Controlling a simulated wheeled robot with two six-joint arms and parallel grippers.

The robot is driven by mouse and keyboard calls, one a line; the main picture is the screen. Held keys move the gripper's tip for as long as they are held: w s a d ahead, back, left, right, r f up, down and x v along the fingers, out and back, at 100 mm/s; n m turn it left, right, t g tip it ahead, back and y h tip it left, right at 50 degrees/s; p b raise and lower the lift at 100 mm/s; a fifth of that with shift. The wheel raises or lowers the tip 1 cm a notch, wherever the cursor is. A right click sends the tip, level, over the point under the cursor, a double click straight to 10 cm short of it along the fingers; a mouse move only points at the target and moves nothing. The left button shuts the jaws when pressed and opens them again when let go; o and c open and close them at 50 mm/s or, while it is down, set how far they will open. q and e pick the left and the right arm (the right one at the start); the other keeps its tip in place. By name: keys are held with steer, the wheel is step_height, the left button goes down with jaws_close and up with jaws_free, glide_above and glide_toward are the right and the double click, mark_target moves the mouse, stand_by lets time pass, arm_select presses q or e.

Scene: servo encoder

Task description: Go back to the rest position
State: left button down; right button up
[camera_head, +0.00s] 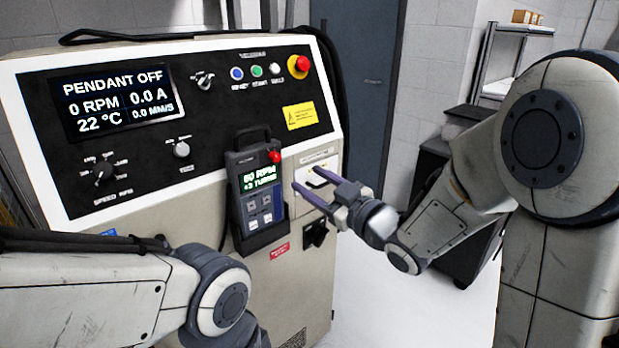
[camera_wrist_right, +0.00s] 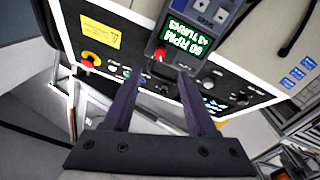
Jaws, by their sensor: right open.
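My right gripper (camera_head: 312,188) is open and empty in front of the right part of the control cabinet (camera_head: 295,262), beside the handheld pendant (camera_head: 258,190). Its two parted fingers also show in the right wrist view (camera_wrist_right: 155,88), with nothing between them. The pendant sits upright in a holder on the cabinet front.
The cabinet's display (camera_head: 118,98) reads PENDANT OFF, 0 RPM. A red emergency button (camera_head: 299,66), knobs and coloured buttons are on the panel. A black rotary switch (camera_head: 315,233) sits below my right gripper. A dark cart (camera_head: 455,190) and shelf stand at the right. The floor between is clear.

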steer(key=s+a+f+m+g+h+p, duration=0.2)
steer(key=s+a+f+m+g+h, duration=0.1)
steer(key=s+f+g+h, duration=0.55)
steer(key=s+d+f+g+p, duration=0.1)
steer(key=s+g, duration=0.5)
steer(key=s, duration=1.6)
steer(key=shift+s+d+f+g+h+p, duration=0.15)
steer(key=shift+d+f+g+h+p, duration=0.2)
steer(key=shift+f, duration=0.35)
